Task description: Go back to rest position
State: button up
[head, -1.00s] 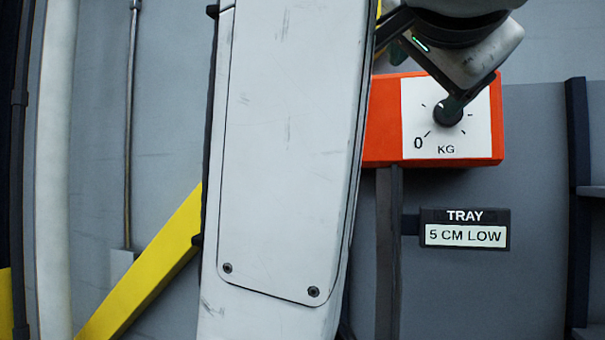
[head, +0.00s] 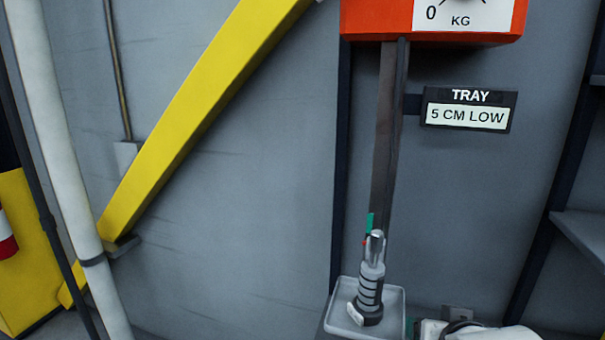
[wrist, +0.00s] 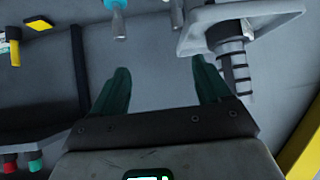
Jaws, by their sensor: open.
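My gripper (wrist: 162,88) shows in the wrist view with its two green fingers spread wide and nothing between them. In the head view only a white part of my arm shows at the bottom edge, right of the tray. A grey ribbed valve actuator (head: 369,293) with a silver tip stands upright on a small pale tray (head: 393,304). In the wrist view the actuator (wrist: 233,60) and tray (wrist: 265,22) appear at the upper right, beside the right finger and apparently apart from it.
An orange scale (head: 435,22) hangs above the tray, with a "TRAY 5 CM LOW" sign (head: 467,110) beside its post (head: 386,140). A yellow beam (head: 190,110) and white pipe (head: 62,140) stand left. A shelf (head: 583,233) is at right. The wall between beam and post is clear.

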jog(key=s+d+f+g+b, duration=0.1)
jog(key=s+f+g+b, duration=0.2)
jog(key=s+f, duration=0.7)
jog(key=s+d+f+n+g+y+b, duration=0.1)
jog(key=s+d+f+g+b, duration=0.1)
jog(key=s+f, duration=0.9)
jog(key=s+d+f+n+g+b, duration=0.1)
jog(key=s+f+b, duration=0.4)
jog(key=s+f, duration=0.5)
notch_tip(320, 180, down, 5)
jog(key=d+g, duration=0.1)
jog(key=g, duration=0.1)
jog(key=shift+s+d+f+g+y, duration=0.15)
jog(key=shift+s+g+y, duration=0.05)
jog(key=shift+g+y, duration=0.2)
jog(key=shift+w, duration=0.1)
